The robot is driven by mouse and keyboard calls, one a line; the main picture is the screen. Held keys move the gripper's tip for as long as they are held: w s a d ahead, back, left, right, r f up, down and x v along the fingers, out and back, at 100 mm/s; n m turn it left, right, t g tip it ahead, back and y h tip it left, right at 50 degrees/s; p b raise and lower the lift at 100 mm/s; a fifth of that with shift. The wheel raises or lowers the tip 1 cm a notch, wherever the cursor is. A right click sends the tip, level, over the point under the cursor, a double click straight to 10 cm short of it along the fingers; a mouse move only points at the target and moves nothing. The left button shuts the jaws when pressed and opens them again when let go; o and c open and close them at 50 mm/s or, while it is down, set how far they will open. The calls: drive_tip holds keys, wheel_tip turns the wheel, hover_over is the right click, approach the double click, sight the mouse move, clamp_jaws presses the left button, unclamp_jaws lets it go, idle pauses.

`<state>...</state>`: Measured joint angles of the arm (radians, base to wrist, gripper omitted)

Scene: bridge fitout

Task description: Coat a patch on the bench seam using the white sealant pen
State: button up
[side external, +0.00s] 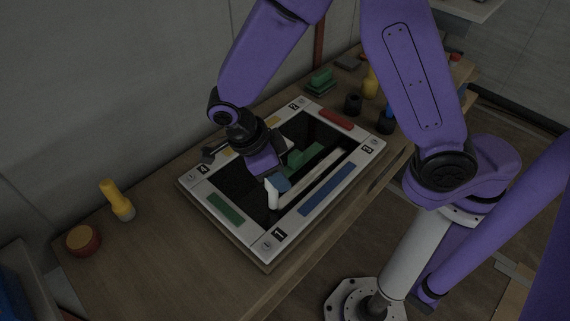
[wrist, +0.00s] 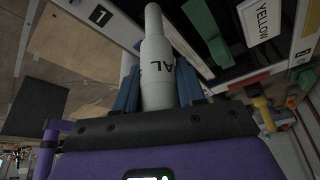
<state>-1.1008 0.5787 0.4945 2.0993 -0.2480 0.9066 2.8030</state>
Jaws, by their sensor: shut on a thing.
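The white sealant pen (wrist: 157,62) is held between the blue fingers of my gripper (wrist: 157,90). Part of its dark lettering shows, and its narrow tip points away from the wrist, toward the top of the wrist view. In the side view my gripper (side external: 279,184) is over the near-left part of the framed board, with the white pen (side external: 273,197) showing below the blue fingers. I cannot tell whether the pen touches anything. A long pale bar (side external: 318,177) lies inside the board beside the pen; I cannot clearly make out the bench seam.
The white-framed board (side external: 193,187) has numbered corners and coloured strips. Green pieces (side external: 305,157) lie in its dark middle. A yellow-topped bottle (side external: 120,203) and a red round tub (side external: 83,240) stand at left. Dark cylinders (side external: 352,104) and a green block (side external: 320,82) stand behind.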

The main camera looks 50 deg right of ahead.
drive_tip(key=shift+d+r, duration=0.1)
drive_tip(key=shift+r, duration=3.9)
